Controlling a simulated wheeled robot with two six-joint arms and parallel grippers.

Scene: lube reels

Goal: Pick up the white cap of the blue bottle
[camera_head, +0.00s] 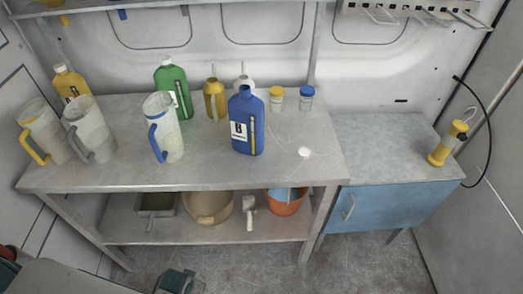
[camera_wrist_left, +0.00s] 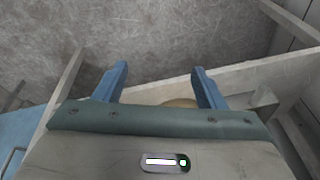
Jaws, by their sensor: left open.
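A small white cap (camera_head: 304,152) lies on the grey workbench (camera_head: 215,170), right of the blue bottle and apart from it. The blue bottle (camera_head: 247,120) stands upright with a white label and a yellow strip; no white cap shows on its top. My left gripper (camera_wrist_left: 159,78) is open, with two blue fingers spread and nothing between them. It points at the grey floor and is well away from the cap. The cap and the bottle do not show in the left wrist view. My right gripper is not identifiable in either view.
Jugs, a green bottle (camera_head: 174,88), a yellow bottle (camera_head: 70,84) and small jars (camera_head: 306,98) stand on the bench. An orange bucket (camera_head: 285,203) is on the lower shelf. A blue cabinet (camera_head: 385,208) adjoins at right. The bench around the cap is clear.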

